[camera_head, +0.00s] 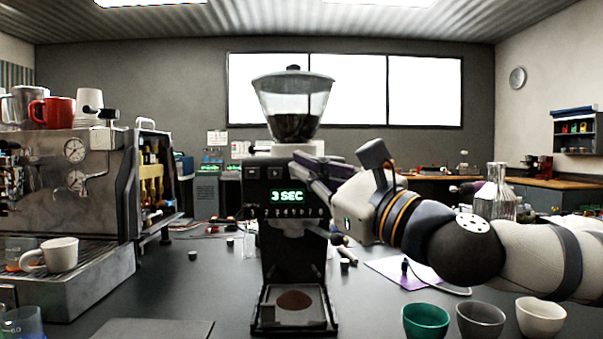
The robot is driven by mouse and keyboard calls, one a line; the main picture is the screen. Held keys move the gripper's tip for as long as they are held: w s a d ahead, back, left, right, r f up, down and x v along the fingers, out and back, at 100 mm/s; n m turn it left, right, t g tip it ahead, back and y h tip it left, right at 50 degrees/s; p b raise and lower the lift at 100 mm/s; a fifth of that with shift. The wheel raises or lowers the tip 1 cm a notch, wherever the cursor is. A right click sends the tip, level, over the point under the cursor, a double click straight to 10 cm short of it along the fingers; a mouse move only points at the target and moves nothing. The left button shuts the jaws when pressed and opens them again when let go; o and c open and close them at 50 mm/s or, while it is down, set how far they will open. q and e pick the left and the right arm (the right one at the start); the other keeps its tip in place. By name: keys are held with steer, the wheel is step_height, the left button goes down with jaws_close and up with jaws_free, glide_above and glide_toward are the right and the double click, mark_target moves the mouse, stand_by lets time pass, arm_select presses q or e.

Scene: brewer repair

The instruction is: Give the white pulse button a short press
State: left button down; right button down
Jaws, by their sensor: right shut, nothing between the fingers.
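The black coffee grinder (262,190) stands upright in the middle of the counter. It has a clear hopper (292,100) of dark beans on top and a lit display (288,197) reading "3 SEC". A row of small marks (284,212) runs below the display. I cannot clearly pick out the white pulse button; my gripper covers the upper right of the grinder's front. My right gripper (303,163) reaches in from the right, shut and empty, with its dark fingers at that upper front. Whether they touch it, I cannot tell. My left gripper is not in view.
An espresso machine (95,180) with cups stands at the left. A tray with brown grounds (294,300) sits at the grinder's foot. Green, grey and white cups (541,317) stand at front right. A glass flask (495,195) stands behind my right arm.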

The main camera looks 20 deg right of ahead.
steer(key=shift+s, duration=0.1)
